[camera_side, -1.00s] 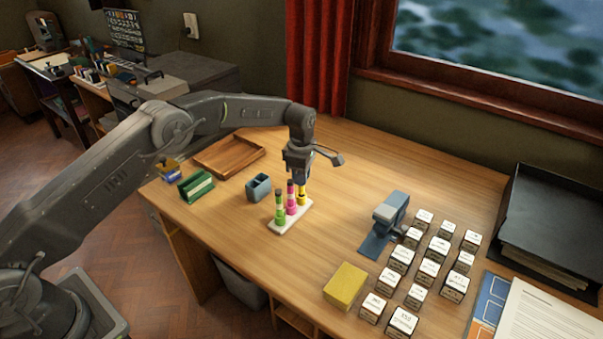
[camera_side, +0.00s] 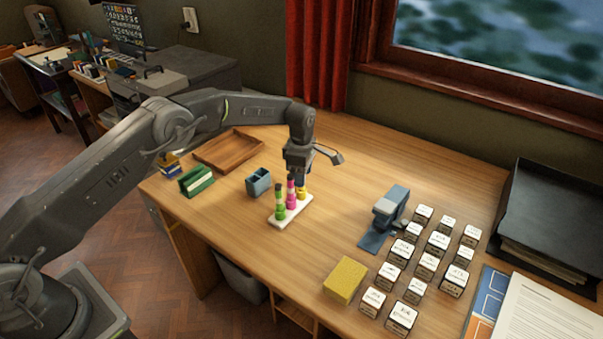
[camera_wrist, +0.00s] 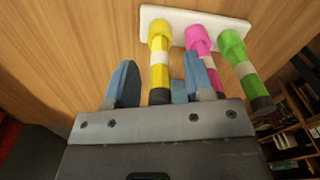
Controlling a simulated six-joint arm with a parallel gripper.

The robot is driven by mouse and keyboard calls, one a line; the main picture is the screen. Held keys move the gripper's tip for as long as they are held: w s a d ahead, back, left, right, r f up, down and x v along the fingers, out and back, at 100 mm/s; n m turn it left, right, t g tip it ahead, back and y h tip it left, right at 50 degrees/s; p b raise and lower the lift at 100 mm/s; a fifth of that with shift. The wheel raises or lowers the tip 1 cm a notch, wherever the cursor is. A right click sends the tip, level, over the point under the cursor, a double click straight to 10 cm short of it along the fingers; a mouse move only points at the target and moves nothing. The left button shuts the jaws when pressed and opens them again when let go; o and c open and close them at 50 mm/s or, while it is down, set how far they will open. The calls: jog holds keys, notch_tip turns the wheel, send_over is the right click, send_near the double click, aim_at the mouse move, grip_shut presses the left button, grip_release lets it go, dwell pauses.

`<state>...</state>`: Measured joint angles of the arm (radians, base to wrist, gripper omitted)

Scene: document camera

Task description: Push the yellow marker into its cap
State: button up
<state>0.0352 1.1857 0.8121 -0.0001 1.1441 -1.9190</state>
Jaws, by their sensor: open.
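The yellow marker (camera_wrist: 159,75) stands with its tip end toward a yellow cap (camera_wrist: 160,32) in a white holder (camera_wrist: 150,14). It has a white band and a dark top end. Whether it is fully seated I cannot tell. My gripper (camera_wrist: 160,62) is open, with one finger on each side of the yellow marker; the right finger looks closer to it. In the side view my gripper (camera_side: 299,180) points down over the yellow marker (camera_side: 301,192) and hides its upper part.
A pink marker (camera_side: 291,195) and a green marker (camera_side: 280,203) stand in the same holder, close beside the yellow one. A blue-grey cup (camera_side: 258,182) stands to the left. A blue stamp-like device (camera_side: 386,220) and several labelled blocks are to the right.

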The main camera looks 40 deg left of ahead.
notch_tip(320, 180, up, 14)
dwell(0.6)
dwell(0.5)
jog(key=s+a+r+m+t, duration=0.1)
jog(key=s+r+m+t, duration=0.2)
jog(key=s+r+m, duration=1.15)
jog(key=s+f+m+t, duration=0.1)
jog(key=s+m, duration=0.2)
jog(key=s, duration=1)
jog(key=s+a+f+m+t, duration=0.1)
jog(key=s+m, duration=0.3)
jog(key=s, duration=0.9)
jog(key=shift+f+t, duration=0.3)
jog(key=shift+f, duration=0.1)
